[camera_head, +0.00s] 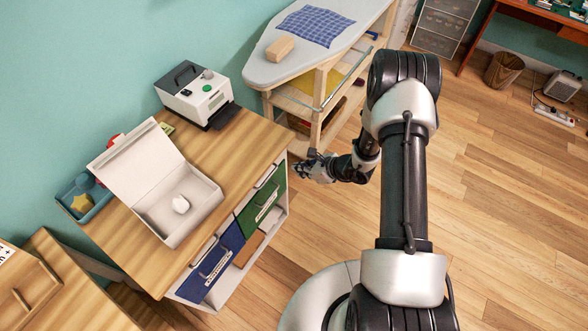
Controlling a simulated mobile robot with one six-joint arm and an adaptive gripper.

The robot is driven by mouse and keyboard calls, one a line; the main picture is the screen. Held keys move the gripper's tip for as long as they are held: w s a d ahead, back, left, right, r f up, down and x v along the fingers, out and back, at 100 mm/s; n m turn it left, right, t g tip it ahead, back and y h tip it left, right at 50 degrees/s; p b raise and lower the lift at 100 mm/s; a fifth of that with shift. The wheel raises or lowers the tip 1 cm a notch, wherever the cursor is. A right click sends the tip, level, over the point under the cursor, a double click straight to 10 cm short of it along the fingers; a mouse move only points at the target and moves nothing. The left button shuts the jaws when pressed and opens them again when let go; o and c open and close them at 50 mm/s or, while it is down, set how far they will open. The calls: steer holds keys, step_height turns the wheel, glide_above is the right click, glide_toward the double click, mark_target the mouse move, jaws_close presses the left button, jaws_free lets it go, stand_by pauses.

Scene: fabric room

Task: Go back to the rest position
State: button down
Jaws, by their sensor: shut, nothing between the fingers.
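My gripper (301,170) is shut and empty at the end of my arm. It hangs in front of the wooden cabinet's right end, near the green drawer (262,207), apart from the tabletop. It looks small and dark here, and its fingertips point left. My arm rises large in the right-middle of the view and bends back toward the cabinet.
A label printer (196,93) and a blue tray (66,190) are behind. An ironing board (264,71) stands beyond. The wooden floor (500,190) at right is clear.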

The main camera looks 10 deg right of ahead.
steer(key=p+v, duration=0.1)
steer(key=v, duration=0.4)
